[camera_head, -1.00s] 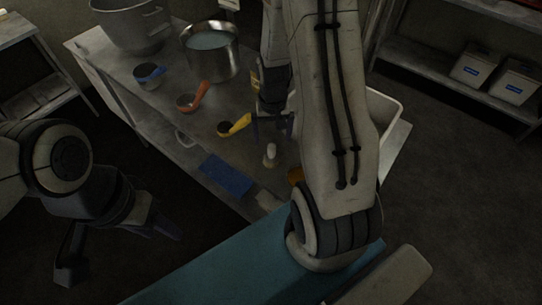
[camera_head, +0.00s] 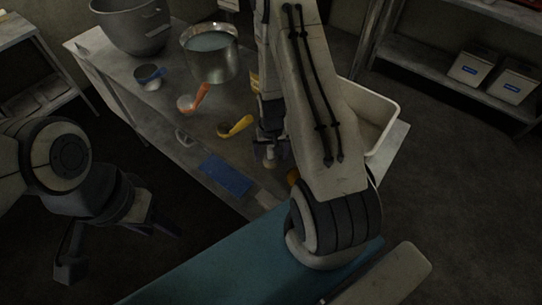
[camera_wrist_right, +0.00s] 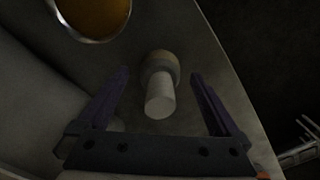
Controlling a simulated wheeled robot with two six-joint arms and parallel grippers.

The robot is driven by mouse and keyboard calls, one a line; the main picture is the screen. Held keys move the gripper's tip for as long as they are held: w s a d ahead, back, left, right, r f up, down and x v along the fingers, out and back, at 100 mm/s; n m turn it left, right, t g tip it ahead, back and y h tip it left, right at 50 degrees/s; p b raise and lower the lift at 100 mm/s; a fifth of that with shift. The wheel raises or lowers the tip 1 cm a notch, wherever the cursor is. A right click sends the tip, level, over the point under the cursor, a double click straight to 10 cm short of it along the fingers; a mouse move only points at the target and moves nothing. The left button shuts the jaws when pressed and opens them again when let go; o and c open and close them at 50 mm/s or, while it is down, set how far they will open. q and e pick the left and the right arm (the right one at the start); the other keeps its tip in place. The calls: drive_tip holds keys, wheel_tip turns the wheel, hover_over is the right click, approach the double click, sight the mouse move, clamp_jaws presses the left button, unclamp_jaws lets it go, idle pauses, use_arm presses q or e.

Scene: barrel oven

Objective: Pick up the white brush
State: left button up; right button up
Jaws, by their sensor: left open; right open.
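The white brush (camera_wrist_right: 160,98) stands out in the right wrist view, with a pale rounded handle end toward the camera and a tan, wider part beyond it. It lies between the two open fingers of my right gripper (camera_wrist_right: 160,76), with a visible gap on each side. In the head view my right gripper (camera_head: 270,154) is low over the near part of the metal table (camera_head: 165,112), and the brush (camera_head: 268,163) is mostly hidden by it. My left gripper (camera_head: 122,250) is open and empty over the dark floor at the left, away from the table.
A steel pot (camera_head: 211,60) and a white bin (camera_head: 385,105) stand beyond. A round amber-filled container (camera_wrist_right: 98,14) is near the brush.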

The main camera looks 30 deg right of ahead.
sight(271, 147)
clamp_jaws()
drive_tip(key=shift+r, duration=0.15)
drive_tip(key=shift+w+r, duration=0.1)
drive_tip(key=shift+r, duration=0.4)
wheel_tip(271, 147, up, 2)
drive_tip(key=shift+r+b, duration=0.25)
drive_tip(key=shift+b, duration=0.25)
drive_tip(key=s+d+r+b, duration=0.1)
drive_tip(key=s+d+r, duration=0.6)
drive_tip(key=s+d, duration=0.1)
drive_tip(key=shift+s+r+b, duration=0.15)
drive_tip(key=shift+s+b, duration=0.1)
drive_tip(key=shift+b, duration=0.15)
drive_tip(key=shift+d, duration=0.1)
drive_tip(key=c, duration=1)
unclamp_jaws()
drive_tip(key=shift+c, duration=1.4)
